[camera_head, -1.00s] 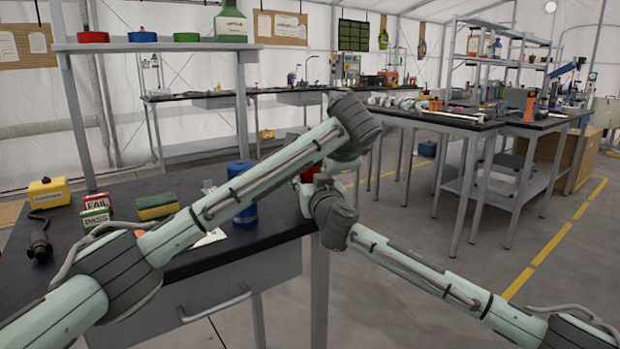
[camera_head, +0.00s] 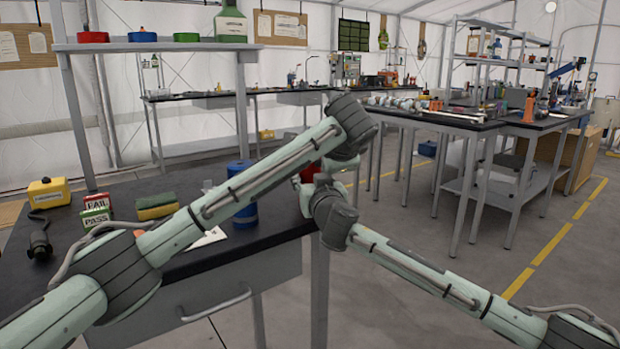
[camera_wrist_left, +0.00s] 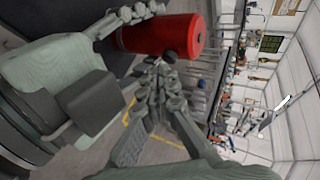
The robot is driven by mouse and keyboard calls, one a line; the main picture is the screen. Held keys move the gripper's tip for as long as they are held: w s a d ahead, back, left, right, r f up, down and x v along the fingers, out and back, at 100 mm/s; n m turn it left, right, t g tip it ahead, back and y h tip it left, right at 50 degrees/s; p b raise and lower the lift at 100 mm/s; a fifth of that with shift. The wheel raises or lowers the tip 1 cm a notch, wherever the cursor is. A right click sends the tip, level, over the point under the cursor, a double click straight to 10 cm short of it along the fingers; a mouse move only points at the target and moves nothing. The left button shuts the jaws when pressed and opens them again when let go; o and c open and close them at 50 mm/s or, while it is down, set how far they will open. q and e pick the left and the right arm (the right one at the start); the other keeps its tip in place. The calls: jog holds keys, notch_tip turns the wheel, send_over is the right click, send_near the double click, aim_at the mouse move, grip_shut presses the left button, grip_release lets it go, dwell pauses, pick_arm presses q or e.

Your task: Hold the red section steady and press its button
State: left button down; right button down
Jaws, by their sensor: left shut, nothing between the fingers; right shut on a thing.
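The red section (camera_head: 308,174) is a red cylinder, mostly hidden behind my arms in the head view. It lies across the top of the left wrist view (camera_wrist_left: 150,36). My right gripper (camera_head: 303,188) is shut on it; its pale palm and grey fingers reach the cylinder from the left in the left wrist view. My left gripper (camera_wrist_left: 161,72) is shut and empty, its fingertips just below the cylinder's side. A dark round shape sits between those tips and the red surface; I cannot tell whether it is the button or a fingertip, or whether they touch.
A black-topped table (camera_head: 280,228) stands below my left arm. It bears a blue cylinder (camera_head: 243,208), a sponge (camera_head: 157,206), PASS and FAIL boxes (camera_head: 96,210) and a yellow container (camera_head: 49,193). A shelf (camera_head: 155,46) rises behind it. Open floor lies to the right.

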pick_arm(q)
jog(key=shift+w, duration=0.1)
dwell(0.5)
jog(key=shift+w+a, duration=0.25)
jog(key=shift+a, duration=0.05)
jog(key=shift+w+a, duration=0.1)
dwell(0.3)
jog(key=shift+s+d, duration=0.3)
jog(key=shift+s, duration=0.15)
jog(key=shift+d, duration=0.1)
jog(key=s+d, duration=0.3)
jog(key=s, duration=0.1)
jog(key=shift+s+d, duration=0.35)
dwell(0.3)
